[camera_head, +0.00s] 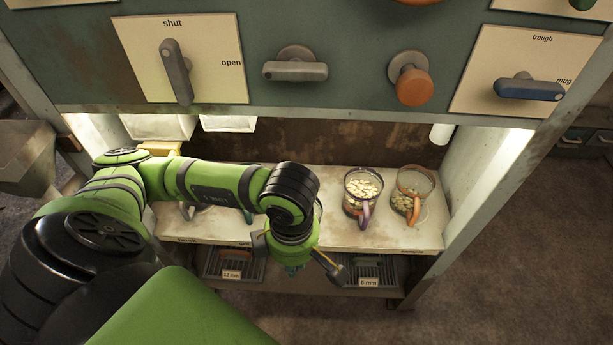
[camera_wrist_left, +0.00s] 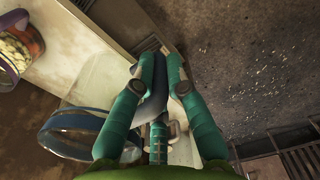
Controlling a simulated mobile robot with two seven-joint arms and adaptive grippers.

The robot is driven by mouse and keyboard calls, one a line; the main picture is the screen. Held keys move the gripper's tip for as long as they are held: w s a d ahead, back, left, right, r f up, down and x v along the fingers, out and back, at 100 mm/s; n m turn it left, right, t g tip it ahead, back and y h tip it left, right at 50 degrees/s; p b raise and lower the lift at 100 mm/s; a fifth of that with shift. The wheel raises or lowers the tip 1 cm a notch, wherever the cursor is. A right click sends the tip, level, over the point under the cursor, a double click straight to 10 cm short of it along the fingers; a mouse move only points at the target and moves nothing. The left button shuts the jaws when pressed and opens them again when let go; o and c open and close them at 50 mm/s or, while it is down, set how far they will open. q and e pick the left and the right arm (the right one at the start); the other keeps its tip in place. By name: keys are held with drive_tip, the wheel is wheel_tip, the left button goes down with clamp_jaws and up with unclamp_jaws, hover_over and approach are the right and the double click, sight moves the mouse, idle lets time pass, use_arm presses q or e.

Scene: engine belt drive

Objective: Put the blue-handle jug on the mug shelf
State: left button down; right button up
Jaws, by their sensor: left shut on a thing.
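The blue-handle jug shows in the left wrist view as a clear vessel with a blue rim (camera_wrist_left: 72,133). Its blue-grey handle (camera_wrist_left: 153,100) lies between the teal fingers of my left gripper (camera_wrist_left: 160,75), which is shut on it. In the head view my left gripper (camera_head: 292,268) is low at the front edge of the lit shelf, largely covered by my wrist. I cannot make out the held jug there. My right gripper is out of view.
A purple-handle jug (camera_head: 361,187) and an orange-handle jug (camera_head: 413,192), both with pale pieces inside, stand on the lit shelf (camera_head: 385,239) right of my wrist. Below are grates tagged 12 mm (camera_head: 231,274) and 6 mm (camera_head: 369,282). A panel with levers overhangs the shelf; a post (camera_head: 485,190) bounds its right.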

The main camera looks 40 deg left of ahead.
use_arm(q)
drive_tip(key=shift+w+a+f+b, duration=0.2)
drive_tip(key=shift+w+f+b, duration=0.05)
drive_tip(key=shift+f+b, duration=0.2)
drive_tip(key=shift+w+a+f, duration=0.2)
drive_tip(key=shift+w+a, duration=0.15)
drive_tip(key=shift+w, duration=0.3)
drive_tip(key=w+f, duration=0.1)
drive_tip(key=w, duration=0.1)
drive_tip(key=w+a+f, duration=0.1)
drive_tip(key=w+f, duration=0.1)
drive_tip(key=w, duration=0.1)
drive_tip(key=w+a+f, duration=0.1)
drive_tip(key=w, duration=0.1)
drive_tip(key=shift+w+a+f, duration=0.25)
drive_tip(key=shift+w+f, duration=0.1)
drive_tip(key=shift+f, duration=1.95)
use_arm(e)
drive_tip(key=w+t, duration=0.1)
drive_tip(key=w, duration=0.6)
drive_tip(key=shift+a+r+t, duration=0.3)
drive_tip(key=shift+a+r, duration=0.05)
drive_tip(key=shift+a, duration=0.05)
